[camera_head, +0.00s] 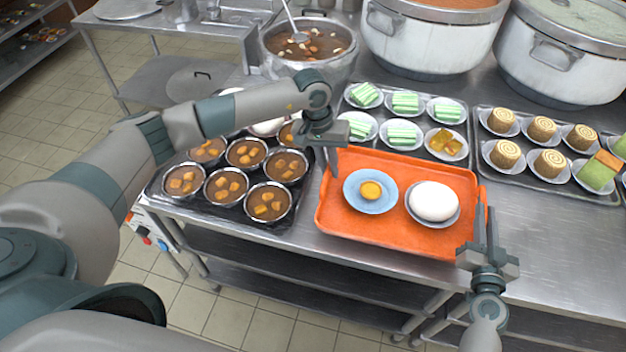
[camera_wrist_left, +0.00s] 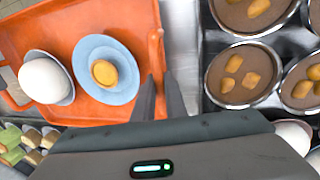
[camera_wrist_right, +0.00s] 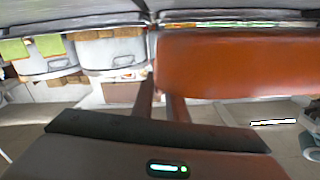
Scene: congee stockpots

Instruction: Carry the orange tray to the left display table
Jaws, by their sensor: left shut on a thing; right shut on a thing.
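The orange tray (camera_head: 388,236) sits at the front of the steel table in the head view. On it are a blue plate (camera_head: 358,199) with a small yellow item (camera_head: 370,190) and a plate with a white bun (camera_head: 433,200). My left gripper (camera_head: 331,160) is shut on the tray's left edge; the left wrist view shows its fingers (camera_wrist_left: 160,97) at the orange rim (camera_wrist_left: 153,55). My right gripper (camera_head: 483,222) is shut on the tray's right edge. In the right wrist view its fingers (camera_wrist_right: 162,100) meet the orange tray (camera_wrist_right: 220,65). Whether the tray touches the table is unclear.
A dark tray with several bowls of brown soup (camera_head: 228,184) stands close left of the orange tray. Trays of green-striped cakes (camera_head: 402,133) and rolled cakes (camera_head: 550,163) stand behind and right. Large pots (camera_head: 430,40) line the back. Tiled floor (camera_head: 50,110) is open at left.

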